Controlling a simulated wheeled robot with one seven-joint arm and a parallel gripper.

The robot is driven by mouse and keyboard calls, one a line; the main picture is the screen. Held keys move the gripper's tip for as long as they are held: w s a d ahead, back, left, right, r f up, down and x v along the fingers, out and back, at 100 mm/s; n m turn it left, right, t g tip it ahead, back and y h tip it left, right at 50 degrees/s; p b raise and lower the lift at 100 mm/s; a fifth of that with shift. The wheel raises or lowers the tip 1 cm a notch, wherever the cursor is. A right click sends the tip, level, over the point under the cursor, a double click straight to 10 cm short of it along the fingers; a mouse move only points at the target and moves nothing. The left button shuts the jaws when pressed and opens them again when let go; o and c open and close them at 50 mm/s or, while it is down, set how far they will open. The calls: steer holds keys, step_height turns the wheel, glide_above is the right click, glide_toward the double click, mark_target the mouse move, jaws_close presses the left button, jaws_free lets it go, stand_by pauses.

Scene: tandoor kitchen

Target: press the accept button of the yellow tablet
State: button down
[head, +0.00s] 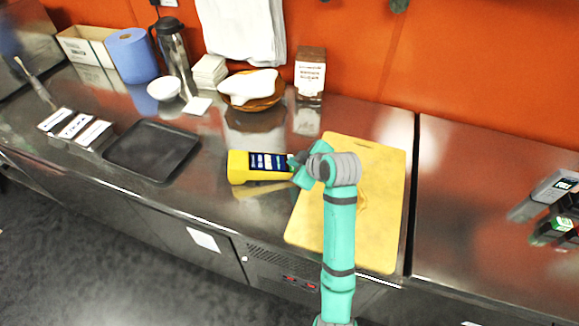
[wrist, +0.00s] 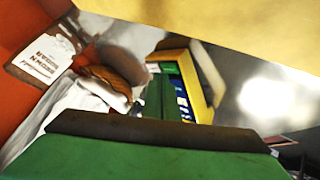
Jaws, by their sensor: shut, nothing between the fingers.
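The yellow tablet (head: 238,167) sits on the steel counter left of the cutting board, its dark screen with blue and white areas facing up. In the wrist view its yellow frame (wrist: 216,75) and screen lie just beyond my fingers. My gripper (head: 294,162) is shut and empty, at the right end of the tablet's screen. In the wrist view my green gripper (wrist: 162,98) covers part of the screen. I cannot tell whether the fingertips touch it.
A yellow cutting board (head: 380,225) lies under my arm. A black tray (head: 152,150) and label stands (head: 75,126) are at the left. A basket (head: 268,103), brown bag (head: 310,75) and flask (head: 172,45) stand behind. Bare counter lies between tray and tablet.

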steer(key=shift+d, duration=0.4)
